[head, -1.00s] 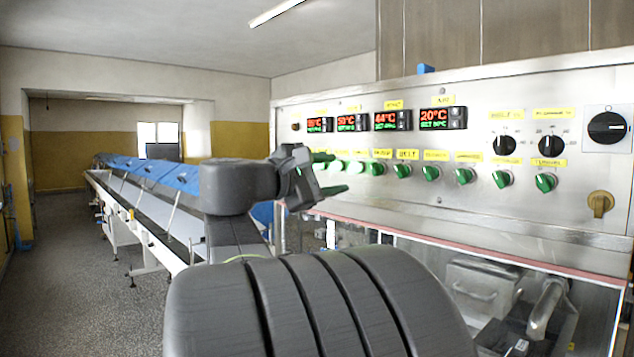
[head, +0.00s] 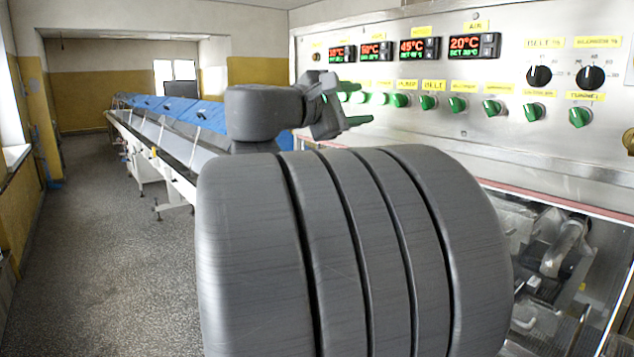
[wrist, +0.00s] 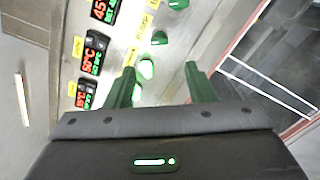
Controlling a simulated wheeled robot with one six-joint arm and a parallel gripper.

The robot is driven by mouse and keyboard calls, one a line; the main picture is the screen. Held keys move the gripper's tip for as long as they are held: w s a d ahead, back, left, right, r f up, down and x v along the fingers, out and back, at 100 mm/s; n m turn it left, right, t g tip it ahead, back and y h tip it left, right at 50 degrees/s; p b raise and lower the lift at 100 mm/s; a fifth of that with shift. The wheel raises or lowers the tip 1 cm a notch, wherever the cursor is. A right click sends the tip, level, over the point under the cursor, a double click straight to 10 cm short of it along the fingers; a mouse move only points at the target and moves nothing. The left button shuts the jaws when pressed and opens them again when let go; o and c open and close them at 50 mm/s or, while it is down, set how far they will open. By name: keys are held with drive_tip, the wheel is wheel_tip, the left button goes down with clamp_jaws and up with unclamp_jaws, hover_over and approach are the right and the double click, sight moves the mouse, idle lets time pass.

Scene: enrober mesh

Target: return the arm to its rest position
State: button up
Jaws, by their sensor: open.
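My gripper (head: 360,110) is held out in front of the steel control panel (head: 455,75), near the left end of its row of green switches. In the wrist view my gripper (wrist: 161,72) shows two dark green fingers spread apart, with nothing between them but the panel behind. I cannot tell from these views how far the fingertips are from the panel, but no contact is clear. My folded grey arm fills the lower middle of the head view and hides what is behind it.
The panel carries red-digit displays (head: 411,49) and black knobs (head: 539,76). Below it is a glazed machine housing with metal parts (head: 560,245) inside. A long conveyor with blue covers (head: 165,106) runs back at the left. The speckled floor (head: 110,240) on the left is open.

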sight(396, 101)
drive_tip(key=p+x, duration=0.2)
drive_tip(key=x, duration=0.9)
drive_tip(key=shift+p, duration=0.3)
drive_tip(key=shift+a, duration=0.15)
